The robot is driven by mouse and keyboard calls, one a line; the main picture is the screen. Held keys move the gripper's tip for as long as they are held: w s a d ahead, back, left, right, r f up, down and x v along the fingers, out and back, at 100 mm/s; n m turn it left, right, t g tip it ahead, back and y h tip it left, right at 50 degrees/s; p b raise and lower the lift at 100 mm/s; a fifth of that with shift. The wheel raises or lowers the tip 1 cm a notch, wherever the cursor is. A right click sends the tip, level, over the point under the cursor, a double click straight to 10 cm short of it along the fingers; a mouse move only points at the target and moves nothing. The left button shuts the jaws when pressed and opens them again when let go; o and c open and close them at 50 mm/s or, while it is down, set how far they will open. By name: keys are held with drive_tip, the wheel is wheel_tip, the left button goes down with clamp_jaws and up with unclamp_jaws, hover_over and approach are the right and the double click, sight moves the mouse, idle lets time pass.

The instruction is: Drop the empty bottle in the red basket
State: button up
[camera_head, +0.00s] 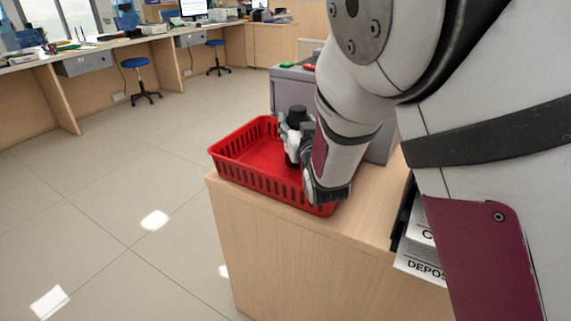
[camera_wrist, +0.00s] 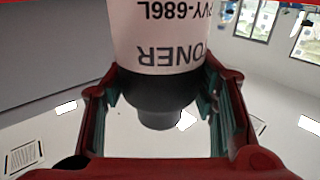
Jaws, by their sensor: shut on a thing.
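The bottle (camera_wrist: 160,48) is a white toner bottle with printed black lettering and a dark neck and cap. It fills the upper middle of the wrist view, between the two fingers of my gripper (camera_wrist: 165,105). My gripper is shut on it. In the head view my gripper (camera_head: 299,137) is over the red basket (camera_head: 240,178), and the bottle is partly hidden by the gripper and wrist. I cannot tell whether the bottle touches the basket floor. The basket is slatted and open-topped; the part of it that shows looks empty.
The basket sits on the corner of a wooden counter (camera_head: 265,235). A grey box-like unit (camera_head: 291,87) with small red and green items on top stands behind it. Printed deposit slips (camera_head: 420,262) are at the counter's right. Open tiled floor lies to the left.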

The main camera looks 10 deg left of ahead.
drive_tip(key=shift+f, duration=0.45)
drive_tip(key=o, duration=1.5)
wheel_tip(320, 180, up, 10)
drive_tip(key=shift+s, duration=0.1)
